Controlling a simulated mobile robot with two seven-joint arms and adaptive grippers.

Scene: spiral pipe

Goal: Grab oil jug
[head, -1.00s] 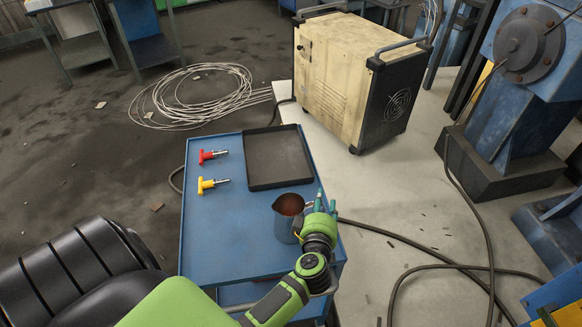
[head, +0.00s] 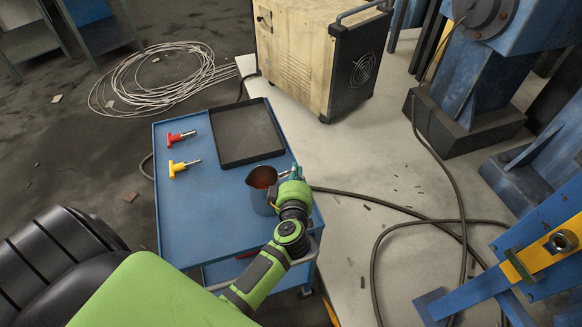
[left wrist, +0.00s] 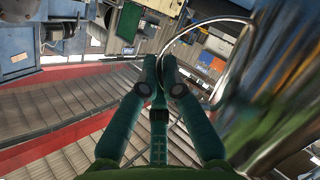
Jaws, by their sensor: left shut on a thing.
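The oil jug (head: 261,202) is a blue-grey metal jug with reddish-brown oil inside, upright at the right side of the blue cart top (head: 205,235). I cannot tell whether its base touches the cart. My left gripper (head: 296,174), on the green arm, is at the jug's right side, shut on its handle. In the left wrist view, the two dark green fingers (left wrist: 165,62) close on the thin curved handle, and the blurred, shiny jug (left wrist: 262,85) fills the right side. My right gripper is not in view.
A black tray (head: 247,163) lies on the cart behind the jug. A red-handled tool (head: 174,139) and a yellow-handled tool (head: 177,168) lie at its left. A cream machine (head: 300,60) stands behind. Cables (head: 375,207) run over the floor at the right.

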